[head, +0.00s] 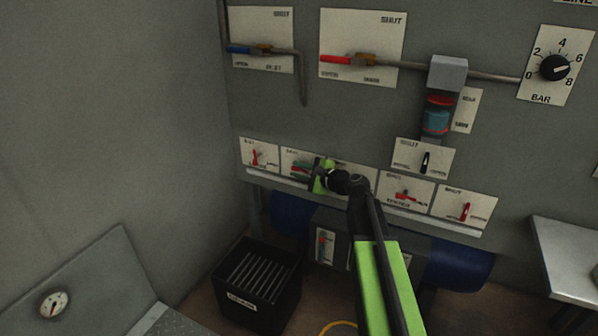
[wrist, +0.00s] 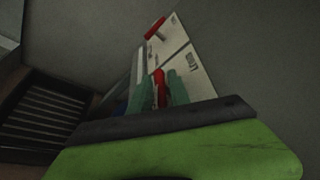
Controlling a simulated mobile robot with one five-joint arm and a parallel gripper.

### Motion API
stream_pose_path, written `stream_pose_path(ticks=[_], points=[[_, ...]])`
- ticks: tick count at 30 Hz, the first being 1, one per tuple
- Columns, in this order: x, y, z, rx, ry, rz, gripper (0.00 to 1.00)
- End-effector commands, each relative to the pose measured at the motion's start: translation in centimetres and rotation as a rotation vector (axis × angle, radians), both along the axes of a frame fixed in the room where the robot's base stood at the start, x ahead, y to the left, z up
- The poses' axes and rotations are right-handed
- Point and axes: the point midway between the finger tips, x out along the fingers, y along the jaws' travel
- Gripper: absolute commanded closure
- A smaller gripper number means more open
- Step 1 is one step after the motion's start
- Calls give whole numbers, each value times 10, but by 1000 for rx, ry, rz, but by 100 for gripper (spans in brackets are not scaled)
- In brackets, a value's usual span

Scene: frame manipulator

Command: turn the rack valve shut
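A row of small white plates with red lever handles runs along the rack's lower edge in the head view. My gripper (head: 312,172) is at the second plate (head: 291,156) from the left and hides much of it. In the wrist view, a red valve handle (wrist: 160,89) stands between the two green fingertips of my gripper (wrist: 161,90). The fingers lie close on both sides of the handle. I cannot tell whether they press on it. The plate (wrist: 184,68) behind it is partly hidden by the fingers.
Neighbouring red levers sit at left (head: 257,157) and right (head: 405,195). Above are a blue-handled valve (head: 240,50), a red-handled valve (head: 338,59) and a black dial (head: 554,67). A black crate (head: 236,311) stands below left; a grey bench (head: 573,262) is at right.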

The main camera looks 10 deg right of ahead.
Motion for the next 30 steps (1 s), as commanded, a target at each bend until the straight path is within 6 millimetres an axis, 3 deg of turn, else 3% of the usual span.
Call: stream_pose_path(ticks=[1,5,19,30], points=[[0,0,0,0,0,0,85],[0,0,0,0,0,0,100],[0,1,4,-31,22,4,100],[0,3,11,-236,171,7,100]])
